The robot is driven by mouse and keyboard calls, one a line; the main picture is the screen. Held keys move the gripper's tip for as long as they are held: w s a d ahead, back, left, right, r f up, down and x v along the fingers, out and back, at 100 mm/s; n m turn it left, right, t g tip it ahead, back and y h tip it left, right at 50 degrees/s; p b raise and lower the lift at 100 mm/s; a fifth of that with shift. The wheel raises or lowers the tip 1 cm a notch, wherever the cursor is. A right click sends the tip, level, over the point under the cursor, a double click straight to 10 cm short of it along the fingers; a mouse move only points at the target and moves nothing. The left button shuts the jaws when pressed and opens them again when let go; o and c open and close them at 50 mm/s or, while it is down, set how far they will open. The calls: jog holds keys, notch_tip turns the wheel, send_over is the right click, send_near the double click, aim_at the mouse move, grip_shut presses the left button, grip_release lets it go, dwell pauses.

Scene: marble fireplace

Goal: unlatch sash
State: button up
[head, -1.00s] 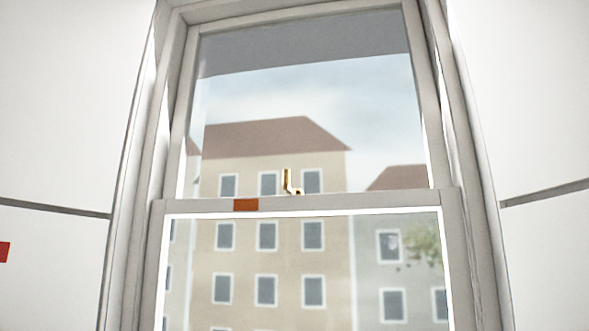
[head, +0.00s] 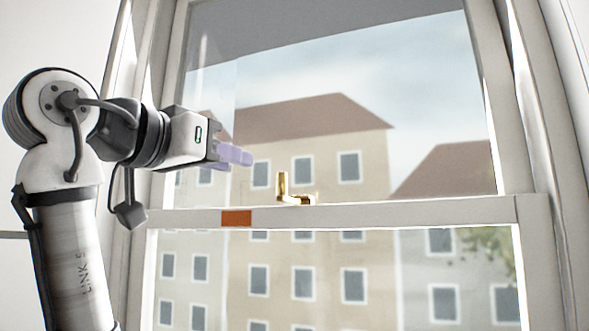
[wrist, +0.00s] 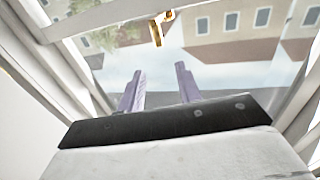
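The brass sash latch (head: 292,190) sits on top of the meeting rail (head: 380,213) of the window sash, its short lever standing upright. My gripper (head: 246,156) is to the left of the latch and a little above it, apart from it, with pale purple fingers pointing right. In the wrist view the two fingers (wrist: 158,80) stand apart with nothing between them. The latch also shows in the wrist view (wrist: 157,31), beyond the fingertips and near the top edge.
An orange-brown patch (head: 237,218) marks the rail left of the latch. The window frame (head: 555,200) rises on both sides. Behind the glass are buildings (head: 300,150) and sky. The space between my fingers and the latch is clear.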

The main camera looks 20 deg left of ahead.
aim_at(279, 174)
jog(key=shift+p+x, duration=2.35)
jog(key=shift+x, duration=4.45)
jog(key=shift+c, duration=0.3)
grip_shut()
